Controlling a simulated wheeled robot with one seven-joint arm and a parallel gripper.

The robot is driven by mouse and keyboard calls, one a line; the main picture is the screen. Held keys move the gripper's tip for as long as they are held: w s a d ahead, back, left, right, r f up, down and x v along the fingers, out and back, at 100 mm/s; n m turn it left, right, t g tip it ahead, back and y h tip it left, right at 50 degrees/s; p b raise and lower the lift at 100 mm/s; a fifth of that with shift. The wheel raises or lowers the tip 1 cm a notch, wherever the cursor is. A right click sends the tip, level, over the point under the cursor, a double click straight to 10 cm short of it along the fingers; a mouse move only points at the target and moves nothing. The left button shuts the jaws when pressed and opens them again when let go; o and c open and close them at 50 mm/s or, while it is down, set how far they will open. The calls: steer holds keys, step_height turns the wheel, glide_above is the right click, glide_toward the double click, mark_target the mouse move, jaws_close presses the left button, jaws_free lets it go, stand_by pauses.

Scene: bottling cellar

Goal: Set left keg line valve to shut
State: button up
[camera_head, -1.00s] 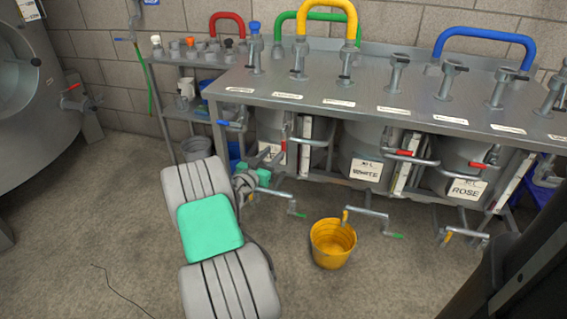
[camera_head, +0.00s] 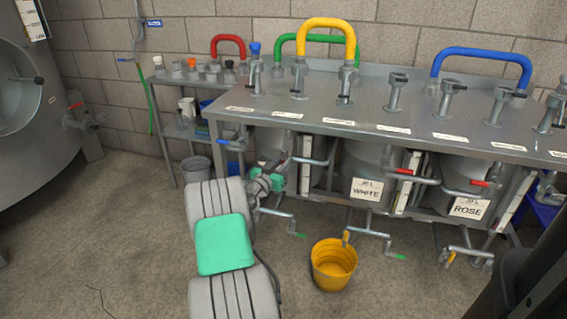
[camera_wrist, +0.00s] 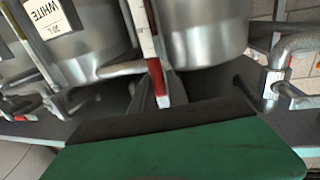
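The left keg (camera_head: 270,145) stands under the steel bench, mostly hidden behind pipes and my arm. Its line pipe (camera_head: 312,161) runs at the keg's front right, with a small red handle (camera_head: 289,146) near its left end, seeming to stand steeply upright. My gripper (camera_head: 268,184), with green parts, is just below that handle; I cannot tell whether they touch. In the wrist view a broad green finger with a dark edge (camera_wrist: 170,140) fills the bottom. The gripper's opening is hidden.
The WHITE keg (camera_head: 365,165) and ROSE keg (camera_head: 468,180) stand to the right, with red-handled line valves. A yellow bucket (camera_head: 333,265) is on the floor. A blue-handled valve (camera_head: 230,145) is at the bench's left end.

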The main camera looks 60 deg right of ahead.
jaws_close()
stand_by(1.0)
